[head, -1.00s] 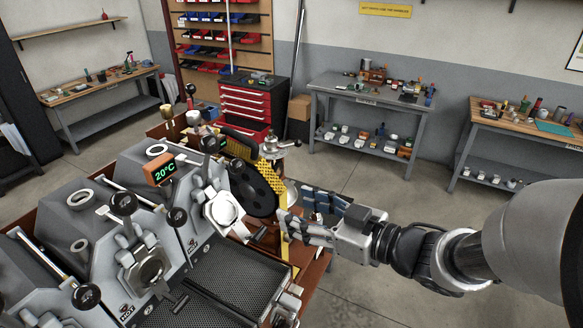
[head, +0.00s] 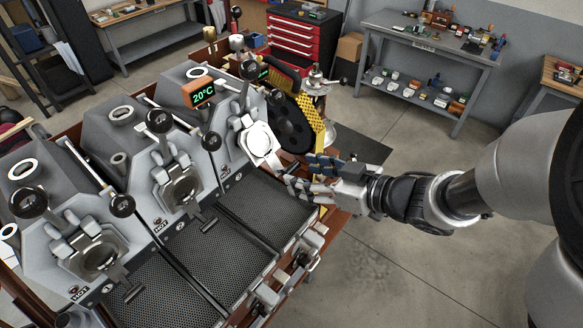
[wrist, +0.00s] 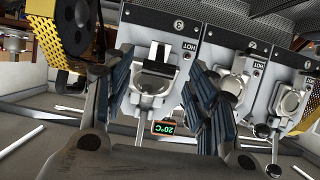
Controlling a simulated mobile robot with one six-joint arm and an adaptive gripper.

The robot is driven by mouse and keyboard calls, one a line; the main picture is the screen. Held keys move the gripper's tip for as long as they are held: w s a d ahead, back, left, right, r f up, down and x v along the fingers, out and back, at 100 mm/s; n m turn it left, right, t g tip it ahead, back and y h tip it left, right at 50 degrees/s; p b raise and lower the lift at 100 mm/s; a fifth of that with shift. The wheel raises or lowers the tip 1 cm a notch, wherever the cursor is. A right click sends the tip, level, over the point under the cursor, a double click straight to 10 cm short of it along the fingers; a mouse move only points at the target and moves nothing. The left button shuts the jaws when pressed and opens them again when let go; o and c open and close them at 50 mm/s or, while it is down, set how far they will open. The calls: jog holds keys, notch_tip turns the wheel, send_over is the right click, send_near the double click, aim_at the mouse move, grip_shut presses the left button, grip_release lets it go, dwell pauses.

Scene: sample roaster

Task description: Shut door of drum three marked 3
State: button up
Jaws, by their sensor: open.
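Drum three is the rightmost unit in the head view; its door (head: 260,140) shows as a pale plate with a bright round face at the drum front. It looks swung out from the front, though how far I cannot tell. In the wrist view, the "3" plate (wrist: 180,26) is upside down, with the door (wrist: 155,62) and a grey ring below it. My gripper (head: 308,178) is open and empty, just right of the door. In the wrist view, its fingers (wrist: 162,85) spread either side of drum three's front, apparently short of touching it.
Two more drum fronts, the middle (head: 180,188) and left (head: 98,258), stand alongside. A perforated tray (head: 265,205) lies below drum three. A black wheel with a yellow guard (head: 318,122) stands close behind my gripper. An orange 20°C display (head: 203,95) sits above the drums.

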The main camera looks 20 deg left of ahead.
aim_at(289, 168)
jog(key=x, duration=0.5)
jog(key=shift+w+a+b, duration=0.15)
jog(key=shift+a+b, duration=0.05)
jog(key=shift+b, duration=0.2)
jog(key=shift+c, duration=0.2)
grip_shut()
dwell(0.3)
